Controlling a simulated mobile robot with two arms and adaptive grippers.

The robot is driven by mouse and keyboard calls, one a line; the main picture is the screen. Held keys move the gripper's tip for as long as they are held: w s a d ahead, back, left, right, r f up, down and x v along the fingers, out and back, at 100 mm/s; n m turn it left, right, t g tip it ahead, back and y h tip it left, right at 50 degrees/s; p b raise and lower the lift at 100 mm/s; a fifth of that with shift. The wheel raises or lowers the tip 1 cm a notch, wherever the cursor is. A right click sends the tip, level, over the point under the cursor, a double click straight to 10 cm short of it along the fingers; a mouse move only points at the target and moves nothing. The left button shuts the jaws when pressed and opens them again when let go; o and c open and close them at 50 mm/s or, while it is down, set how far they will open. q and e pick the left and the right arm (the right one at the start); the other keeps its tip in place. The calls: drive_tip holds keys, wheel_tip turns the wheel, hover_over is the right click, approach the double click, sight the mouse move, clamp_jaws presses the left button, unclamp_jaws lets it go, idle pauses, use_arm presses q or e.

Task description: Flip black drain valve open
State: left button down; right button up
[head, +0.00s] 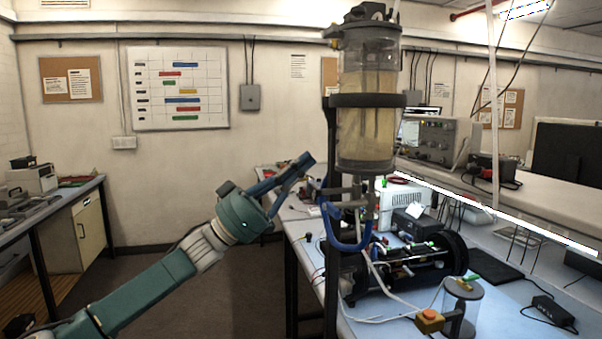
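A sealed clear cylinder (366,135) with cloudy yellowish liquid stands upright in a black ring clamp right of centre in the head view. Metal and dark drain fittings (354,192) sit below its base. The black drain valve's handle is too small and dark to tell apart, so I cannot see its position. My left gripper (308,178) comes in from the left beside these fittings, just below the cylinder's base. Its blue fingers look spread, with nothing seen between them. I cannot tell whether a finger touches the fittings.
A dark vertical post (331,245) carries the clamp. The bench (395,325) holds a black cylindrical apparatus (410,268), white tubing and a small clear jar (462,303). The floor left of the bench is clear.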

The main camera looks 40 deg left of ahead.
use_arm(q)
drive_tip(key=shift+f+p, duration=0.35)
drive_tip(key=shift+f, duration=1.55)
use_arm(e)
drive_tip(key=shift+r, duration=0.4)
use_arm(q)
drive_tip(key=shift+a+n+t+y, duration=0.1)
drive_tip(key=shift+n+t+y, duration=0.2)
drive_tip(key=shift+y, duration=0.1)
use_arm(e)
drive_tip(key=shift+r, duration=0.15)
